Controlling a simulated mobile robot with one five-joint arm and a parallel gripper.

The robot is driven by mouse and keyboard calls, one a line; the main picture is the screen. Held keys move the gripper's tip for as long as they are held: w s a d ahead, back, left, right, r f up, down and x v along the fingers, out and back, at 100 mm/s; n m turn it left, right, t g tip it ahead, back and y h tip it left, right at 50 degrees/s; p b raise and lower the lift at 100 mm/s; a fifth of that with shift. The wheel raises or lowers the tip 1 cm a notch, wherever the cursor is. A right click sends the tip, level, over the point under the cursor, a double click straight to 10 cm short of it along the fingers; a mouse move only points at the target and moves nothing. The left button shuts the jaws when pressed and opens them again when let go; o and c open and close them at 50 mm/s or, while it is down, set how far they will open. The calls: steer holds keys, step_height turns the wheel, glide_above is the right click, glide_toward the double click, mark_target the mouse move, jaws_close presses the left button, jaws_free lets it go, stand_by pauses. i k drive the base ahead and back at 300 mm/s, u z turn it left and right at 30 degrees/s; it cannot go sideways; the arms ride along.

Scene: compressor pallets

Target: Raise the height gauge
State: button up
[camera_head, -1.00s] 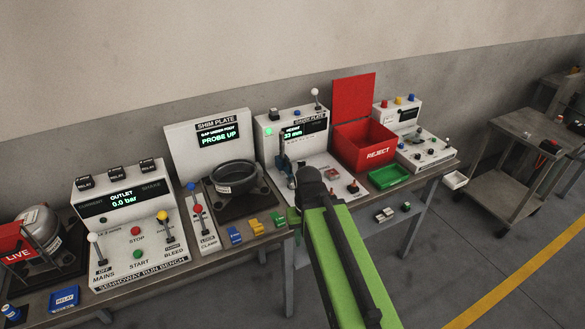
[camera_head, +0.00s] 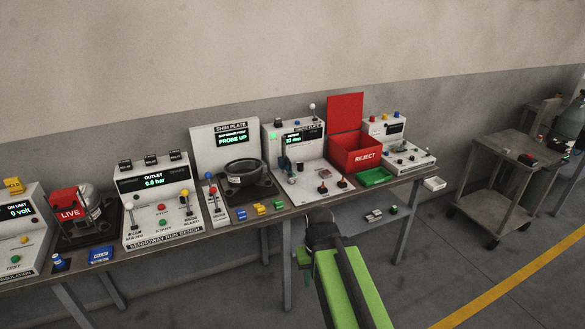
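The height gauge station (camera_head: 309,178) is a white panel and base on the bench, with a lit display (camera_head: 303,137) that reads HEIGHT and about 33 mm. A white-knobbed lever (camera_head: 312,107) stands upright at its top right. A dark gauge column (camera_head: 285,160) stands at the left of its base. Small dark-stemmed knobs (camera_head: 322,188) stand at its front. My gripper (camera_head: 319,214) is at the end of my green and black arm, below and in front of the bench edge, apart from the gauge. Its fingers are too small and dark to tell open from shut.
Left of the gauge are the shim plate station (camera_head: 222,137) and the run bench (camera_head: 157,183). Right of it are a red REJECT bin (camera_head: 357,153), a green tray (camera_head: 374,176) and another white console (camera_head: 412,160). A grey cart (camera_head: 500,163) stands at right. Floor in front is open.

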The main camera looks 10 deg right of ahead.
mark_target(285, 163)
steer(key=z, duration=0.6)
steer(key=k, duration=0.1)
steer(key=u, duration=1.5)
steer(key=i, duration=0.85)
steer(key=z, duration=0.65)
